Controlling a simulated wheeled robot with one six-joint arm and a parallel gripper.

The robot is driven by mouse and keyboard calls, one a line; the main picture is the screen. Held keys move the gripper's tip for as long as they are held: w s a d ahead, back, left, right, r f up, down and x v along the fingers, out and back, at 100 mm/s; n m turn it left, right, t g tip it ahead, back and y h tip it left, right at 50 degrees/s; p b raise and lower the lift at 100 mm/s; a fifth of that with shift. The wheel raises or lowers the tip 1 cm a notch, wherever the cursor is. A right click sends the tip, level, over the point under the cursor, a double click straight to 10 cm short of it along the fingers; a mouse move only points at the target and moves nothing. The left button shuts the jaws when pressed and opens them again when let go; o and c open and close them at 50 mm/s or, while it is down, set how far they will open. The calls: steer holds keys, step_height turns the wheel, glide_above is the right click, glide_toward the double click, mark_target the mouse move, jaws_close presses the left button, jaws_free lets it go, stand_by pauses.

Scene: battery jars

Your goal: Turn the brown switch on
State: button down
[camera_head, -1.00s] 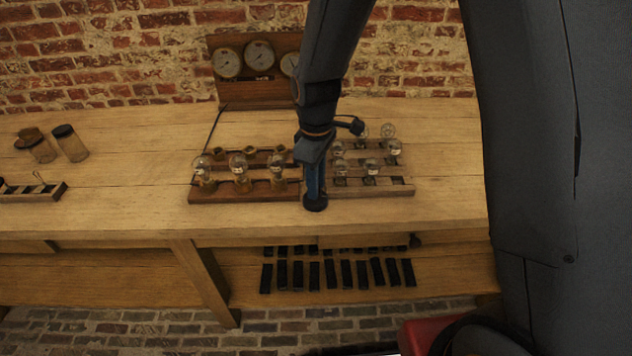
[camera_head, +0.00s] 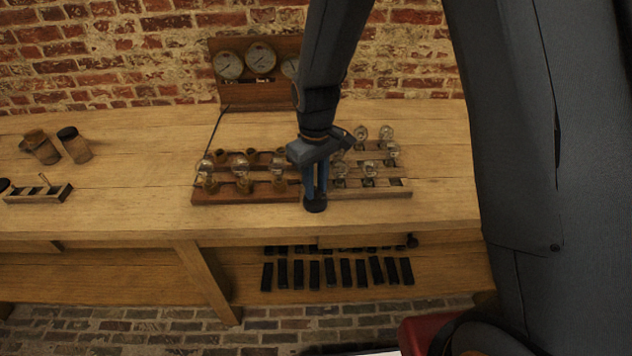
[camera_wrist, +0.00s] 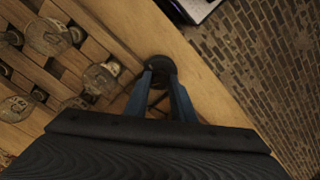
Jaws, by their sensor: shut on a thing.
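My gripper (camera_head: 315,198) points down at the front edge of the two bulb boards. Its blue fingers are closed on a dark round piece (camera_head: 315,207), low near the bench top. In the wrist view the fingers (camera_wrist: 161,86) meet at this dark round piece (camera_wrist: 160,66), beside the board's edge. I cannot tell whether it stands on the bench or is held just above it. I cannot pick out a brown switch for certain; my gripper hides the gap between the boards.
A brown board with bulbs (camera_head: 240,197) stands left of my gripper, a paler bulb board (camera_head: 380,193) right. A gauge panel (camera_head: 262,92) stands behind. The bench front (camera_head: 120,222) is clear.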

steer(key=m+p, duration=0.2)
steer(key=m, duration=0.4)
steer(key=m+p, duration=0.1)
steer(key=m, duration=0.5)
steer(key=shift+a, duration=0.1)
steer(key=shift+m, duration=0.4)
steer(key=c, duration=1.5)
jaws_free()
steer(key=shift+r, duration=0.1)
steer(key=shift+r+b, duration=0.8)
steer(key=shift+r, duration=3.05)
steer(key=s+d+r+n, duration=0.1)
steer(key=s+d+n, duration=0.1)
steer(key=s+d, duration=0.2)
steer(key=s+d+r+n+t, duration=0.1)
steer(key=s+d+r+n, duration=0.1)
steer(key=s+d, duration=0.3)
steer(key=s+d+r+n, duration=0.1)
steer(key=s+d, duration=0.4)
steer(key=d, duration=0.1)
steer(key=shift+r+n, duration=0.2)
steer(key=shift+n, duration=0.2)
